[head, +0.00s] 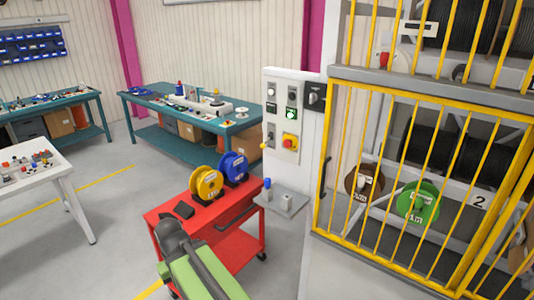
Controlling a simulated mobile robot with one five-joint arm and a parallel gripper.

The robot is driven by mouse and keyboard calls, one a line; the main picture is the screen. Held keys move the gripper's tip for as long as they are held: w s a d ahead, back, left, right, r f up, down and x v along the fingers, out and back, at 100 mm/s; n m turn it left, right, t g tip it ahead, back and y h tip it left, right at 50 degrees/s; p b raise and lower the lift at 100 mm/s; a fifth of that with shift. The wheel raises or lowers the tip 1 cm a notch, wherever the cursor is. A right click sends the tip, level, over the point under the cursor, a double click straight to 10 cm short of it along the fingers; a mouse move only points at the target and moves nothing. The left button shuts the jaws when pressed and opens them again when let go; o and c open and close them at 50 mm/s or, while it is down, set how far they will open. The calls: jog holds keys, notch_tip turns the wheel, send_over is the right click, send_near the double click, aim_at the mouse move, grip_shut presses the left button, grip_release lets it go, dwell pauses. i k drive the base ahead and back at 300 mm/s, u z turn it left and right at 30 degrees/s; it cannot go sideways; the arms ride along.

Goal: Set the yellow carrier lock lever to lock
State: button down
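A small lever with a yellow tip (264,146) sticks out at the lower left side of the pale control panel (301,103). It is tiny in the head view; I cannot read a label or tell its lock position. My arm, green and dark grey, rises from the bottom of the view. Its dark end (168,229) is in front of the red cart, left of and below the yellow-tipped lever and apart from it. The fingers are not clearly visible, so I cannot tell whether my gripper is open or shut.
The red cart (233,246) carries a yellow reel (206,184), a blue reel (233,168) and a dark object (184,210). A blue-knobbed post (267,184) stands below the panel. A yellow barred cage (335,165) fills the right. Open floor (120,215) lies left of the cart.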

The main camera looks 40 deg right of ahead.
aim_at(262, 146)
jog(key=z, duration=0.1)
jog(key=i, duration=0.95)
jog(key=u, duration=0.05)
